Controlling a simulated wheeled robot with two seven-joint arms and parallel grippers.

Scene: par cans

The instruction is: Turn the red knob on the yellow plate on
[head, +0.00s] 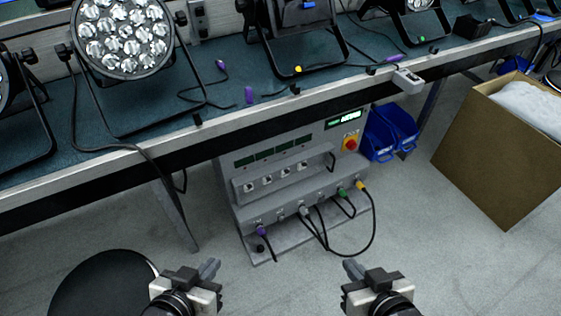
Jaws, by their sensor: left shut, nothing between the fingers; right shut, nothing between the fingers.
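The red knob (351,144) sits on a small yellow plate (347,136) at the upper right of the grey control panel (285,155), under the bench edge. The knob is small here, and I cannot tell which way it is turned. A lit green display (345,118) is just above it. My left gripper (211,269) is shut and empty, low in the view, left of the panel's base. My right gripper (350,267) is shut and empty, low in the view, well below the knob. Neither gripper touches the panel.
Several cables (321,225) plug into the panel's lower ledge. Blue bins (381,142) hang right beside the knob. The bench (165,160) overhangs above, with par cans (122,36) on it. A cardboard box (490,150) stands right; a round black seat (100,285) is lower left.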

